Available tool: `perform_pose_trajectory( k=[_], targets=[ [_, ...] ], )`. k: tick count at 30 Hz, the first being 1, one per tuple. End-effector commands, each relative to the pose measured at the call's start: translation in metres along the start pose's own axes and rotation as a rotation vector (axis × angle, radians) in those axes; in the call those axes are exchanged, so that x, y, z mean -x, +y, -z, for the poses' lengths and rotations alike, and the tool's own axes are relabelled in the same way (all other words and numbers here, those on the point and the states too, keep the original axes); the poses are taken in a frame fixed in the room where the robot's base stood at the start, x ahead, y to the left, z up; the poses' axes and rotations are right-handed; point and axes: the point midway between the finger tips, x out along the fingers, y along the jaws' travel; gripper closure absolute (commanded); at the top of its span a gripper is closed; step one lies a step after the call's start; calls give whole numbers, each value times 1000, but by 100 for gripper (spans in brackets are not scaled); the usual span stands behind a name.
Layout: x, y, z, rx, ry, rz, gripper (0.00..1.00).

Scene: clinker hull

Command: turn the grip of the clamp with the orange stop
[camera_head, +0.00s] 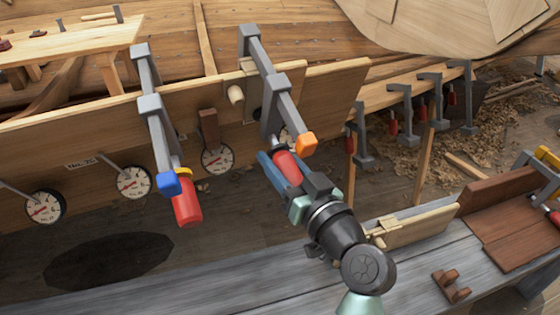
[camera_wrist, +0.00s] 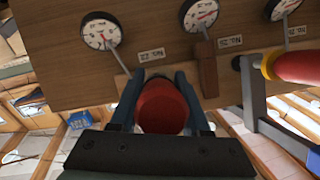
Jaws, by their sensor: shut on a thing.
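The grey clamp (camera_head: 281,98) with the orange stop (camera_head: 306,145) hangs on the plank edge, right of centre in the head view. Its red grip (camera_head: 287,165) points down toward my gripper (camera_head: 283,174). My gripper is shut on this grip, with a blue finger along its left side. In the wrist view the red grip (camera_wrist: 162,108) sits end-on between both fingers of my gripper (camera_wrist: 160,88). The orange stop does not show in the wrist view. The far finger is mostly hidden in the head view.
A second clamp (camera_head: 155,120) with a blue stop (camera_head: 169,182) and red grip (camera_head: 187,208) hangs to the left. Dial gauges (camera_head: 134,182) line the plank (camera_head: 100,135). A grey bench (camera_head: 200,285) lies below. More clamps (camera_head: 404,108) hang at the right.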

Motion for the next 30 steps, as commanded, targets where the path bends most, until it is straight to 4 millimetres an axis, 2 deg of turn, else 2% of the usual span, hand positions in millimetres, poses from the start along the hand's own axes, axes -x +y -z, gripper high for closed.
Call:
perform_pose_trajectory(
  k=[18, 30],
  targets=[
    [0, -4, 0, -456, 0, 177, 100],
    [1, -6, 1, -602, 0, 233, 100]
  ],
)
